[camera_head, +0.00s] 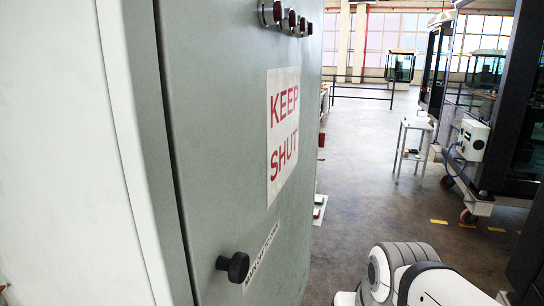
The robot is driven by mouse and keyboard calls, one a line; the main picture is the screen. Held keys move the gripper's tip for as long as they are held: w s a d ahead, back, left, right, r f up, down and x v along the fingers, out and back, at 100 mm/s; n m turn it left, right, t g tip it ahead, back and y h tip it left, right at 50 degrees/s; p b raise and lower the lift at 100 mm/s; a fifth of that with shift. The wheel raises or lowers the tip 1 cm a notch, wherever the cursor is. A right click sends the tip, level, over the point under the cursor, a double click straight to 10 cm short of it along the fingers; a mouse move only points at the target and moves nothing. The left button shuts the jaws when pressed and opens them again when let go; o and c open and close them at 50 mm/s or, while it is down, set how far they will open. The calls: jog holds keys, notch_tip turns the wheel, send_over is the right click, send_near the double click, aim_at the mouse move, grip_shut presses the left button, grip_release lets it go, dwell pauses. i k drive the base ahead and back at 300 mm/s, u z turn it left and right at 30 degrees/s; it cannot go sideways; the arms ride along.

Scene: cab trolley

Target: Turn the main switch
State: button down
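A grey-green cabinet door (215,150) fills the left and middle of the head view, close and steeply angled. A black round knob (235,267) sticks out from its lower part. A narrow white label (262,256) with dark lettering lies just right of the knob; I cannot read it surely. I cannot tell from this view whether the knob is the main switch. White and grey parts of my arm show at the bottom right, apart from the knob in the picture. My gripper is not in view.
A "KEEP SHUT" sign (284,128) and several red-tipped fittings (290,20) are on the door. Open floor (365,180) lies to the right. A white stool (412,145) and a dark wheeled cabinet (505,110) stand beyond. A dark railing (362,88) crosses the back.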

aim_at(321, 139)
jog(key=k, duration=0.65)
jog(key=z, duration=1.05)
jog(key=i, duration=2.9)
jog(key=u, duration=1.25)
jog(key=i, duration=0.2)
jog(key=z, duration=0.1)
jog(key=k, duration=0.65)
jog(key=u, duration=0.2)
jog(key=i, duration=0.7)
jog(key=z, duration=0.1)
